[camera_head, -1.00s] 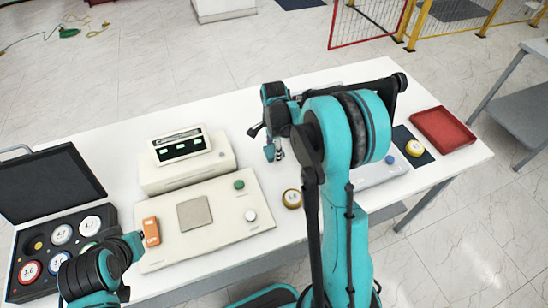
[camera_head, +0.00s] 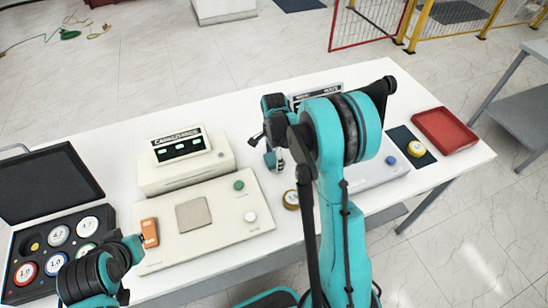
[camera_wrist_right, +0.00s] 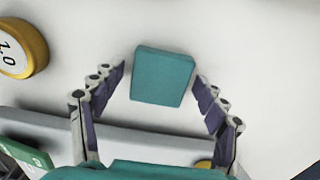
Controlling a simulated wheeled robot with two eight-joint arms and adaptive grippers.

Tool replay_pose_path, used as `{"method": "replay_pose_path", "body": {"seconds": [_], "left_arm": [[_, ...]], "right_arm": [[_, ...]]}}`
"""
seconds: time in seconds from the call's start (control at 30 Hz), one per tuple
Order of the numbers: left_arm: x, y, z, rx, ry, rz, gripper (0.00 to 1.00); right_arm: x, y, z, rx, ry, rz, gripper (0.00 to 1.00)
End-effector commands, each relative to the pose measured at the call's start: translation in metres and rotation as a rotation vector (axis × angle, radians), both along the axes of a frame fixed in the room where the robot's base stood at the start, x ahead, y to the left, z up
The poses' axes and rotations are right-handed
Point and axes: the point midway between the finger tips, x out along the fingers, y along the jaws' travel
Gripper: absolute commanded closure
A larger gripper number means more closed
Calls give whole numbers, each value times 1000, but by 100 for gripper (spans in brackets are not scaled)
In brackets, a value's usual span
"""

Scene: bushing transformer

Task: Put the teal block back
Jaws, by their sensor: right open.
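The teal block (camera_wrist_right: 162,77) lies on the white table in the right wrist view, with its broad face toward the camera. My right gripper (camera_wrist_right: 160,75) is open, with one finger on each side of the block and a visible gap on both sides. In the head view my right gripper (camera_head: 276,158) hangs over the table behind the cream panel, and a small teal patch (camera_head: 269,160) shows beside its fingers.
A gold-rimmed weight (camera_head: 291,199) stands right of the cream panel (camera_head: 205,225). An orange device (camera_head: 150,232) lies on that panel's left side. An open black case (camera_head: 100,262) holds several weights. A red tray (camera_head: 444,131) is at the right end.

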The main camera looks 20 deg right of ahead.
Motion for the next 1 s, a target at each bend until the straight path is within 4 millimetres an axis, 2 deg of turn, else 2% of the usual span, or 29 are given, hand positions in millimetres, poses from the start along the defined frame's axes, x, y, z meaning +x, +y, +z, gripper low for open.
{"method": "replay_pose_path", "body": {"seconds": [0.13, 0.23, 0.6, 0.7, 0.87, 1.0], "left_arm": [[0, 0, 3, 0, 0, 0, 100], [0, 0, 7, 0, 0, 0, 100], [0, 0, 25, 0, 0, 0, 100], [0, 0, 28, 0, 0, 0, 100], [0, 0, 30, 0, 0, 0, 100], [0, 0, 30, 0, 0, 0, 100]], "right_arm": [[0, 0, 3, 0, 0, 0, 27], [0, 0, 14, 0, 0, 0, 27], [0, 0, 93, 0, 0, 0, 27], [0, 0, 109, 0, 0, 0, 27], [-1, 1, 123, 0, -3, 7, 27], [-14, 9, 142, -9, -43, 112, 27]]}}
